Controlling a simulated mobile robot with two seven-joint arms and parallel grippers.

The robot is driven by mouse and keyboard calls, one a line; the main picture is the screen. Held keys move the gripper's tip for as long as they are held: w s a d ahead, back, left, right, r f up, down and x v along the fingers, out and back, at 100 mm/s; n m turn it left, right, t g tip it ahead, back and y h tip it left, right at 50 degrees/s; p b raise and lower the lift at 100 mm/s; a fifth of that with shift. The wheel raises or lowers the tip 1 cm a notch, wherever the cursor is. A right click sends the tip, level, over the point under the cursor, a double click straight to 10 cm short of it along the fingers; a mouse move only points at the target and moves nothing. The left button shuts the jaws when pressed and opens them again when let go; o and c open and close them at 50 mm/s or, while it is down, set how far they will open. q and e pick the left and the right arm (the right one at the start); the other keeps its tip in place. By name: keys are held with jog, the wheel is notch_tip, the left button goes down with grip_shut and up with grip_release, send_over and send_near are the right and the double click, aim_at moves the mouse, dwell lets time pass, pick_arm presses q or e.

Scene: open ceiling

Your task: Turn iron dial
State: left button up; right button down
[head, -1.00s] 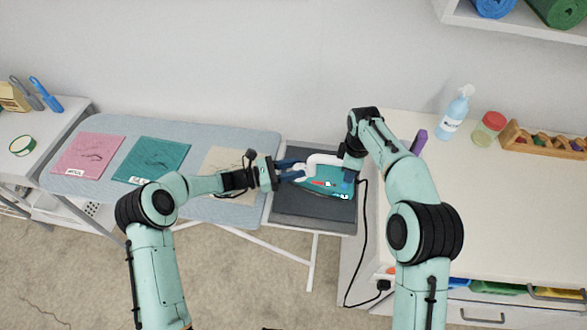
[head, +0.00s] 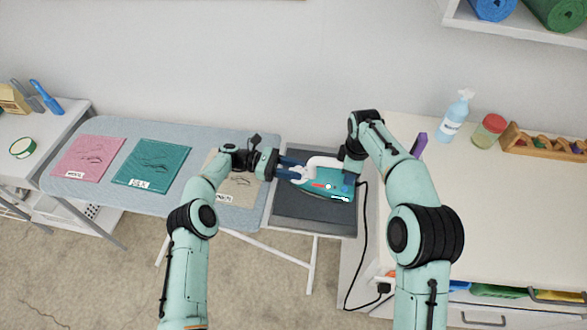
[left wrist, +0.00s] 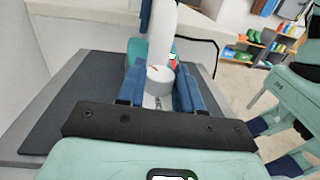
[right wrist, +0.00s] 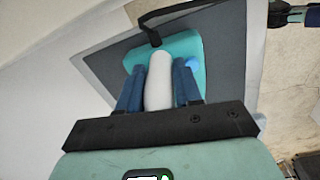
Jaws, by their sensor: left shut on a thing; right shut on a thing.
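The teal iron (head: 330,184) with a white handle (head: 322,161) lies on the dark grey rest pad (head: 300,206) at the right end of the ironing board. My left gripper (head: 292,169) comes in from the left at the iron's dial end. In the left wrist view its blue fingers stand either side of the round white dial (left wrist: 160,76), which has a small red mark, and are shut on it. My right gripper (head: 345,176) is shut on the handle at the right; the right wrist view shows the white handle (right wrist: 158,80) between its blue fingers.
Pink (head: 88,158), teal (head: 152,164) and beige (head: 238,188) folded cloths lie on the board. The black cord (head: 365,235) runs down to a plug. On the right counter stand a spray bottle (head: 455,116), a red-lidded jar (head: 488,131) and a wooden rack (head: 545,142).

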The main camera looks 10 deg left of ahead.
pick_arm(q)
jog(key=shift+r, duration=0.1)
dwell(0.4)
jog(key=o, duration=1)
jog(key=shift+s, duration=0.1)
jog(key=shift+o, duration=0.2)
notch_tip(320, 180, up, 10)
pick_arm(e)
jog(key=c, duration=0.7)
grip_release()
jog(key=shift+a, duration=0.1)
jog(key=shift+r, duration=0.1)
